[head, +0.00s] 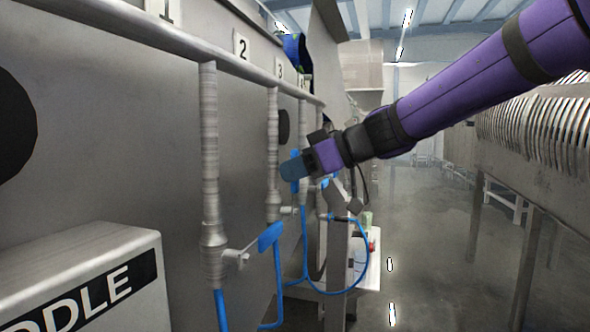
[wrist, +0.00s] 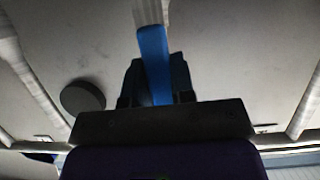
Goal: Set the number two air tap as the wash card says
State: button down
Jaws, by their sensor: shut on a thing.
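The number 2 plate (head: 242,47) is on the metal wall at upper left. The upright pipe (head: 272,130) to its right has a tap fitting low down. My gripper (head: 293,170) reaches in from the right beside that pipe. It is shut on a blue tap lever, whose top (head: 295,156) shows just above the fingers. In the wrist view the lever (wrist: 153,55) stands between the fingers (wrist: 157,88). The lever appears to belong to the number two pipe, but my fingers hide part of the join. No wash card can be read.
The nearer pipe (head: 210,150) has its own blue lever (head: 270,237) and a blue hose. A box (head: 90,275) lettered "DDLE" fills the lower left. Blue hoses (head: 330,291) loop below my gripper. A slatted rack (head: 540,120) stands at right, with open floor between.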

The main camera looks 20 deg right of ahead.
jog(key=c, duration=1)
grip_release()
jog(key=shift+o, duration=0.2)
jog(key=v, duration=1)
jog(key=shift+s+d, duration=0.25)
jog(key=shift+r, duration=0.2)
jog(key=s+d+f+m+g+h, duration=0.2)
jog(key=s+d+f+m+h, duration=0.1)
jog(key=s+f+m+h, duration=0.8)
jog(key=s+f, duration=0.5)
jog(key=shift+s+d+f+g, duration=0.25)
jog(key=shift+d+f+g, duration=0.1)
jog(key=shift+g, duration=0.05)
